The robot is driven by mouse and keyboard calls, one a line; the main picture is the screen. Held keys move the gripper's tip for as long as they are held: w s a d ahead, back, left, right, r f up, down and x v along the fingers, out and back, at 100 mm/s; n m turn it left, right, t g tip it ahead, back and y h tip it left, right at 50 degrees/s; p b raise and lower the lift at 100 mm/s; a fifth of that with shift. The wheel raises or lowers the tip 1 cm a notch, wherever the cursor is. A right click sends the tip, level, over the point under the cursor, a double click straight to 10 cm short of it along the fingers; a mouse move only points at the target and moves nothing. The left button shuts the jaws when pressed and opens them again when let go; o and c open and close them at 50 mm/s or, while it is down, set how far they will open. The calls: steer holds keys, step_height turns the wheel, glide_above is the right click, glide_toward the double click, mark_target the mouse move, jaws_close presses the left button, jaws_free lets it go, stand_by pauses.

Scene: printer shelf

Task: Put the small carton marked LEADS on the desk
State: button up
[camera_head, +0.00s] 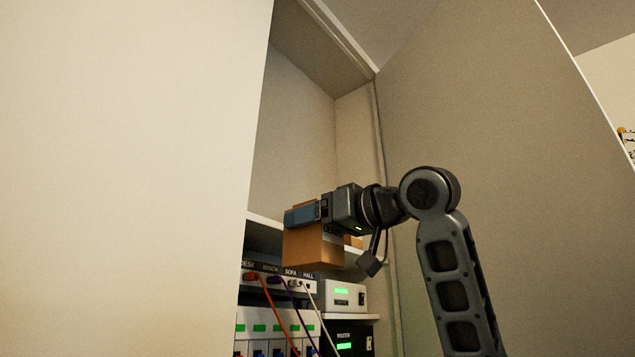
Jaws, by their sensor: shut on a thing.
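My gripper (303,215) reaches in from the right, at the upper shelf of the cabinet. It is shut on a small brown carton (314,250), with its fingers across the top of the carton. The carton is at the front of the upper shelf (264,222); I cannot tell whether it still touches the shelf. The desk is not in view.
A second brown box (354,242) shows partly behind my gripper. Below are a panel of labelled sockets (285,282) with cables, a white box (343,296) and a black router (348,340). Cabinet doors (130,180) stand on both sides, leaving a narrow opening.

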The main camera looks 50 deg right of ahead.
steer(key=s+a+f, duration=0.1)
steer(key=a+f, duration=0.3)
steer(key=f, duration=2.3)
steer(key=s+a+f, duration=0.1)
steer(key=a+f, duration=0.3)
steer(key=f, duration=2.4)
steer(key=s+a+f, duration=0.1)
steer(key=a+f, duration=0.3)
steer(key=f, duration=2.4)
steer(key=shift+s+a+h, duration=0.25)
steer(key=shift+s+h, duration=0.05)
